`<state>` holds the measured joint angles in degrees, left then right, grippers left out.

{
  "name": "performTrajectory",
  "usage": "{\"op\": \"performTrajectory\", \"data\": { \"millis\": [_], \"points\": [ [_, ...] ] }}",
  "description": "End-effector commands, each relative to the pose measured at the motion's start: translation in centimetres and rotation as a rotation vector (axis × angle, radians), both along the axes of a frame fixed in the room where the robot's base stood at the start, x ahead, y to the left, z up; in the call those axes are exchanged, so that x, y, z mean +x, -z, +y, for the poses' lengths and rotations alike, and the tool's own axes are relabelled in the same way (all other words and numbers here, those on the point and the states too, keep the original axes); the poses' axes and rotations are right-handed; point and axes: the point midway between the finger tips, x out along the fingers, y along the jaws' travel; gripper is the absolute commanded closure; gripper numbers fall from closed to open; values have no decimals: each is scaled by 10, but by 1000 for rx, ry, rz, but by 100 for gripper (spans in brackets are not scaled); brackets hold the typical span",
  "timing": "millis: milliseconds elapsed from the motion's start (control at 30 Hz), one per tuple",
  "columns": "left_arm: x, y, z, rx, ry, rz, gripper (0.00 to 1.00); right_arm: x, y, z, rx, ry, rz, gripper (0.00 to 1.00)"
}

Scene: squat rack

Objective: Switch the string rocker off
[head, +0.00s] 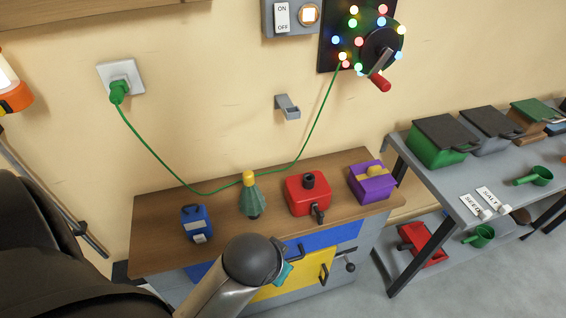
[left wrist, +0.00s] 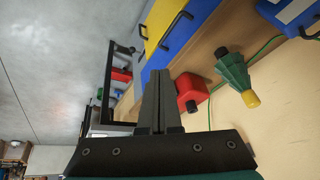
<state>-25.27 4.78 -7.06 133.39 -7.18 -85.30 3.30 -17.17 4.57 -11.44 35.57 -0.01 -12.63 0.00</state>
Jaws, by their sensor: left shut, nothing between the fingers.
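The white string rocker (head: 283,17), marked ON above and OFF below, is on a grey wall plate (head: 270,31) at the top of the head view. Which half is pressed in is hard to tell. A round lamp (head: 309,14) beside it glows. The coloured string bulbs (head: 354,10) on the black panel are lit. My left gripper (left wrist: 157,80) is shut and empty in the left wrist view, pointing towards the cabinet fronts. In the head view my arm hides its fingers, low in front of the cabinet and far below the rocker. My right gripper is not in view.
A green cord (head: 155,151) runs from the wall socket (head: 121,76) to the panel. A crank with a red handle (head: 380,82) sticks out right of the rocker. A small grey bracket (head: 288,107) sits below. Several items stand on the wooden cabinet top (head: 150,232).

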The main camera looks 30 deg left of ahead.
Motion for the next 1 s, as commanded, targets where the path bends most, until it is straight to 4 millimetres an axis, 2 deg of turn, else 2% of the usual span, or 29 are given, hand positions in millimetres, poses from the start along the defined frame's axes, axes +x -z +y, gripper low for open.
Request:
{"op": "performTrajectory", "data": {
  "millis": [33,267,367,500,600,700,800,900,1000],
  "points": [
    [21,-25,6,21,-47,-60,100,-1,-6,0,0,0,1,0],
    [95,-84,36,113,-249,-269,100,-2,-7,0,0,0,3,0],
    [131,-119,49,150,-348,-383,100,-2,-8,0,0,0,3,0],
    [179,-181,65,201,-499,-563,100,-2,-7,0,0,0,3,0],
    [204,-229,74,229,-597,-688,100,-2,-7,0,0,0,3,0],
    [220,-273,80,251,-679,-793,100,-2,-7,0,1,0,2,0],
    [229,-307,83,267,-735,-875,100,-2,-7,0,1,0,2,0],
    [232,-329,84,276,-770,-925,100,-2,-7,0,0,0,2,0],
    [233,-339,85,282,-786,-948,100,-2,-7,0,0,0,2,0]
  ]
}}
